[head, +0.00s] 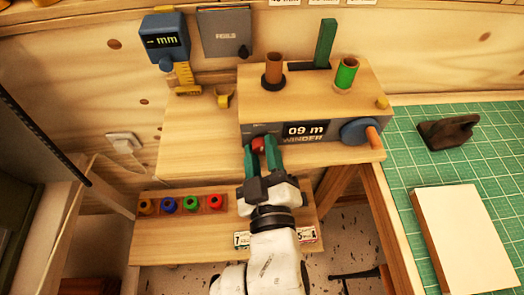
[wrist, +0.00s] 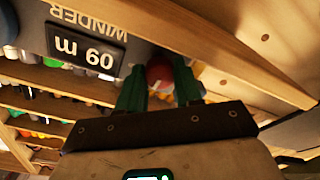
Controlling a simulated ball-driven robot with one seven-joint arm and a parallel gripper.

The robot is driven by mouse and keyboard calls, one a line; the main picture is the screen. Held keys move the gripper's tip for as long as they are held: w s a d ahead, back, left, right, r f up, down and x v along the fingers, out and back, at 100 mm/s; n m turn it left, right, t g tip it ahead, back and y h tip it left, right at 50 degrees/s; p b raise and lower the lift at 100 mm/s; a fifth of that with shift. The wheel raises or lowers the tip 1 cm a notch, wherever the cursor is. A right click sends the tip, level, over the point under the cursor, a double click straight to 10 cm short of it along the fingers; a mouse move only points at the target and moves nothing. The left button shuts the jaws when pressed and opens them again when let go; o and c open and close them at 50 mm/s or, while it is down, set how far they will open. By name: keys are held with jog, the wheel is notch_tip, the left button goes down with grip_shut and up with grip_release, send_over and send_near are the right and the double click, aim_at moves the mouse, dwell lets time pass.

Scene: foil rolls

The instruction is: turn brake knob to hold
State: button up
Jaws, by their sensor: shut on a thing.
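The brake knob (head: 258,145) is a small red knob on the grey front panel of the winder (head: 312,105), left of its display, which reads "09 m". My gripper (head: 262,150) has green fingers, one on each side of the knob, and is shut on it. In the wrist view the red knob (wrist: 160,75) sits between the two green fingertips (wrist: 160,88). The fingers hide part of the knob and the markings around it, so I cannot tell which setting it points to.
A blue crank wheel (head: 360,131) with an orange handle is at the winder's right. Brown and green rolls stand on top. Several coloured spools (head: 190,204) sit on the lower shelf. A green cutting mat (head: 455,170) at right holds a white block (head: 462,240) and a dark tool (head: 448,131).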

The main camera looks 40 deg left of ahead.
jog(key=m+b, duration=0.3)
jog(key=m, duration=0.3)
jog(key=shift+f, duration=0.15)
jog(key=m+b, duration=0.1)
jog(key=m, duration=0.4)
jog(key=shift+t, duration=0.3)
jog(key=o, duration=0.8)
jog(key=shift+c, duration=0.2)
jog(key=shift+d, duration=0.1)
jog(key=b+v, duration=0.2)
jog(key=v, duration=0.8)
jog(key=shift+s+d, duration=0.25)
